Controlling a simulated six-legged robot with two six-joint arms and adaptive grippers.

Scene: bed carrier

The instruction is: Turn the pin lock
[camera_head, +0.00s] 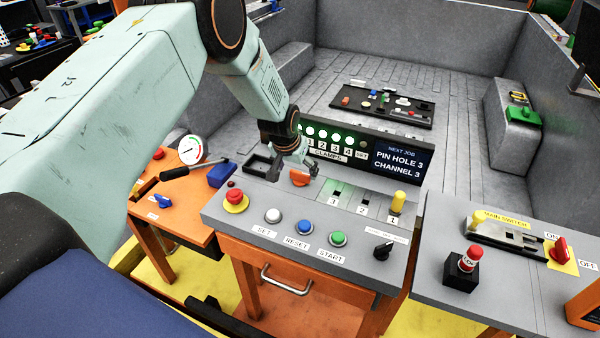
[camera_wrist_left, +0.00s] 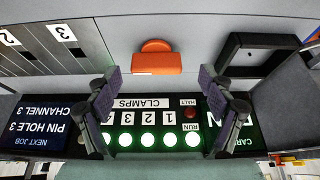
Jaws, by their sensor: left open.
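An orange knob (camera_head: 299,177), which looks like the pin lock, stands on the grey console beside the pin holes; no label on it is readable. In the left wrist view the knob (camera_wrist_left: 157,58) shows a rounded base and a bar lying across the picture. My left gripper (camera_head: 293,172) is open and empty, close to the knob in the head view. In the wrist view its fingers (camera_wrist_left: 158,98) are spread wide, with the knob above the gap between them; contact is not visible. A yellow pin (camera_head: 398,201) stands upright at hole 1. My right gripper is not in view.
The display panel (camera_head: 402,161) behind the knob reads pin hole 3, channel 3, with green clamp lights. A black tray (camera_head: 257,166) lies left of the knob. Buttons and a black selector (camera_head: 383,249) line the front. The main switch console (camera_head: 525,285) is at right.

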